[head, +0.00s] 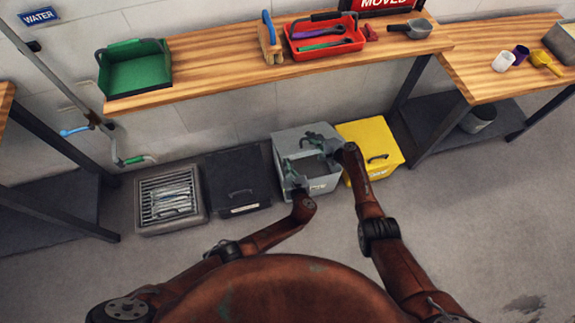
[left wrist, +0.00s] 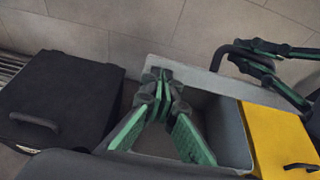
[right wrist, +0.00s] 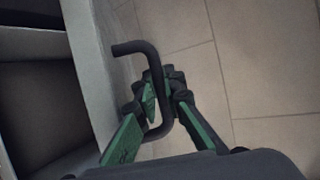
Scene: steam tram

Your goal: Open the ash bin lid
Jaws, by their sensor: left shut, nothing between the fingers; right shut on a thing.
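The grey ash bin (head: 320,186) stands on the floor between a black bin and a yellow bin. Its lid (head: 287,139) is raised at the back and its dark inside shows; the lid also shows in the left wrist view (left wrist: 215,82). My right gripper (head: 309,138) is shut on the lid's dark bent handle (right wrist: 133,46), on the wall side of the lid. My left gripper (head: 291,166) is shut and empty over the bin's opening; its green fingers (left wrist: 161,84) show in the left wrist view. My grippers partly hide the bin in the head view.
The black bin (head: 236,168) and the yellow bin (head: 372,140) are close on either side, both closed. A grated box (head: 143,190) stands further left. A wooden bench (head: 220,79) overhangs behind. The floor to the right is clear.

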